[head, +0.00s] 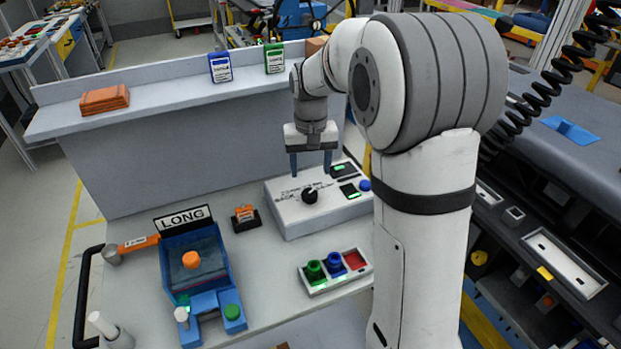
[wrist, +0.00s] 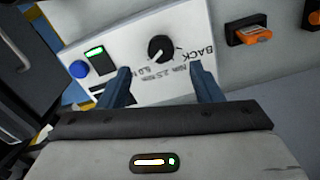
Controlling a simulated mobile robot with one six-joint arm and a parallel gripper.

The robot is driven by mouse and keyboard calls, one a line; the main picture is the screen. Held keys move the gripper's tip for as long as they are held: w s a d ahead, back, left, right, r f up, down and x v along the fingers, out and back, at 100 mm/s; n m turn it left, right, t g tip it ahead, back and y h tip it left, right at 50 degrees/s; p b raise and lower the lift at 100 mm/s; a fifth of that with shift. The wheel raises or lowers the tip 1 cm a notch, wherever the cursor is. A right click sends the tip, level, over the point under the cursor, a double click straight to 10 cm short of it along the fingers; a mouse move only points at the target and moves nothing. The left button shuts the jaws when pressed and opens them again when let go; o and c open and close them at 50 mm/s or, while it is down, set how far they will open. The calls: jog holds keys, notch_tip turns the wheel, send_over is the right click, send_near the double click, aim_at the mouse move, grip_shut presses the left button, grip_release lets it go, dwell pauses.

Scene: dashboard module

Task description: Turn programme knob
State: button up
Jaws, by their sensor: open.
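The programme knob (head: 309,195) is a black round knob with a white pointer mark, on top of a white control box (head: 290,222). In the wrist view the knob (wrist: 161,49) shows beyond and between my fingertips, with printed labels and the word BACK beside it. My gripper (head: 311,172) points down above the rear of the box in the head view. In the wrist view my gripper (wrist: 160,80) has its two blue fingers spread apart with nothing between them. The fingers appear apart from the knob.
The box also carries green-lit displays (head: 347,190) and a blue button (head: 364,185). A blue fixture (head: 197,262) with an orange knob stands left. A panel with green and blue buttons (head: 335,270) lies in front. An orange part (head: 245,216) sits left of the box.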

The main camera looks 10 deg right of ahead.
aim_at(310, 192)
jog(key=shift+w+f, duration=0.5)
notch_tip(310, 192, down, 7)
jog(key=shift+f, duration=0.15)
